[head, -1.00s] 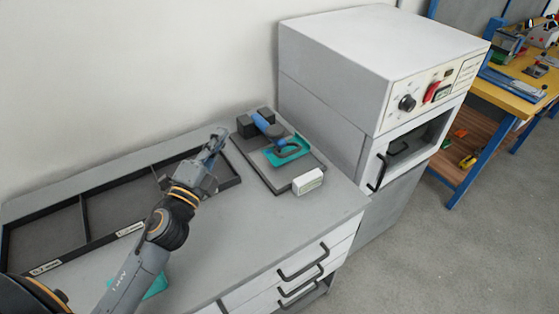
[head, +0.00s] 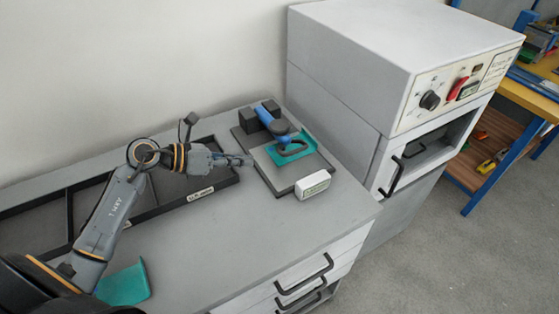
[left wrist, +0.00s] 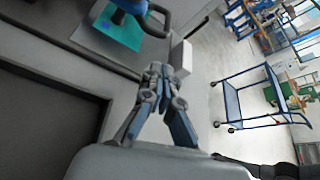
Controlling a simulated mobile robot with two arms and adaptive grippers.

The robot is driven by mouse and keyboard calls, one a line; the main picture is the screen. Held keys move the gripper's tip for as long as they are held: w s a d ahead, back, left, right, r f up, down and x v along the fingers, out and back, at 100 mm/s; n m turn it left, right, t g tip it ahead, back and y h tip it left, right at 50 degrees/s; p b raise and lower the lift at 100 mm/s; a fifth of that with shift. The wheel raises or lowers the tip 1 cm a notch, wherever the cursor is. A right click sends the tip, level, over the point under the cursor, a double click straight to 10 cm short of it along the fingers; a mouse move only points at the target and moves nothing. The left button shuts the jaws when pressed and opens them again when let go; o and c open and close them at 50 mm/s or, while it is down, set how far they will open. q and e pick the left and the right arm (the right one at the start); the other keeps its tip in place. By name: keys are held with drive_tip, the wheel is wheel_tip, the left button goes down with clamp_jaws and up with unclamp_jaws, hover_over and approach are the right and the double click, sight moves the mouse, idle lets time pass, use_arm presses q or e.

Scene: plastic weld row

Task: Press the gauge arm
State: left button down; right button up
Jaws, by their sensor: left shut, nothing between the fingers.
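The gauge (head: 262,172) is a dark grey plate on the bench with black blocks at its back. Its blue arm (head: 272,121) ends in a dark loop handle (head: 293,147) over a teal part (head: 303,159). The left wrist view shows the blue arm (left wrist: 133,6) and the teal part (left wrist: 118,32) at the top. My left gripper (head: 249,160) is shut and empty, pointing right, by the plate's left edge and apart from the handle. It also shows in the left wrist view (left wrist: 161,70). Whether it touches the plate is unclear. My right gripper is not in view.
A small white box (head: 313,184) stands at the plate's front right corner. A divided black tray (head: 150,217) lies on the left. A loose teal piece (head: 125,285) lies at the front left. A grey cabinet (head: 335,90) rises on the right.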

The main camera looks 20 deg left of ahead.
use_arm(q)
drive_tip(key=shift+d, duration=0.1)
drive_tip(key=p+x, duration=0.1)
drive_tip(key=x, duration=0.9)
drive_tip(key=shift+p, duration=0.35)
drive_tip(key=shift+r, duration=0.1)
